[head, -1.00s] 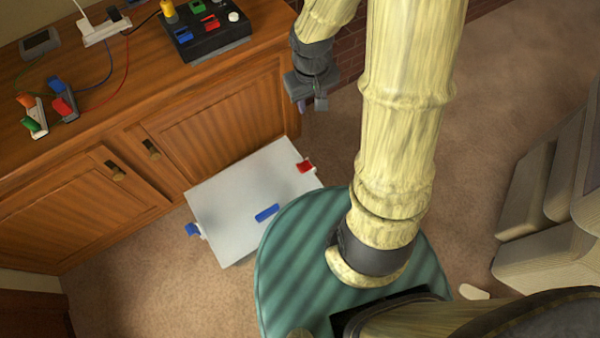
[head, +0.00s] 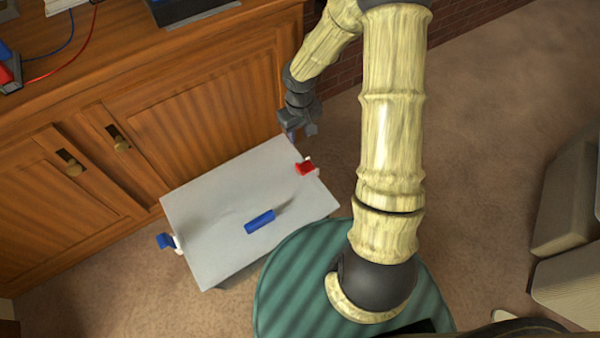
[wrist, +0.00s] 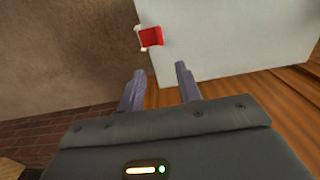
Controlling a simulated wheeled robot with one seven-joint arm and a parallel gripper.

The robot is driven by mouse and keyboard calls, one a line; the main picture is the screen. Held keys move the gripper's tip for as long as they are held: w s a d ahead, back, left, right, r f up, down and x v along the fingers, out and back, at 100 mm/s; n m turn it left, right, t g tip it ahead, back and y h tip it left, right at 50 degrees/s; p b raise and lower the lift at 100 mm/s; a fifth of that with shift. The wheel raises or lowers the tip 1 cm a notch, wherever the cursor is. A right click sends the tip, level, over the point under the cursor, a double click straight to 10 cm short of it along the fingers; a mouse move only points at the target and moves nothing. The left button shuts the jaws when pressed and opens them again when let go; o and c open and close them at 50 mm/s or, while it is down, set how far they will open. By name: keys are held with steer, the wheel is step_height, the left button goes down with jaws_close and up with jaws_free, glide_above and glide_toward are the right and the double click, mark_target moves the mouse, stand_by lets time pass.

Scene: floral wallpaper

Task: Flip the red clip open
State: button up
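The red clip (head: 306,167) sits at the right edge of a pale grey box lid (head: 220,190), with a small white part beside it. In the wrist view the red clip (wrist: 150,37) shows at the lid's edge, beyond my fingertips and a little to the left of the gap between them. My gripper (head: 292,137) hangs just behind the box's far right corner, apart from the clip. In the wrist view my gripper (wrist: 159,72) has its two fingers spread with nothing between them.
A blue clip (head: 165,241) is on the lid's left edge, and a blue handle (head: 260,221) lies on top. A wooden cabinet (head: 180,110) stands close behind the box. My round green base is in front.

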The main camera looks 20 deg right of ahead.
mark_target(300, 167)
steer(key=shift+f, duration=0.1)
steer(key=shift+f, duration=0.15)
step_height(300, 167, down, 17)
steer(key=b, duration=0.9)
steer(key=shift+f, duration=0.1)
jaws_close()
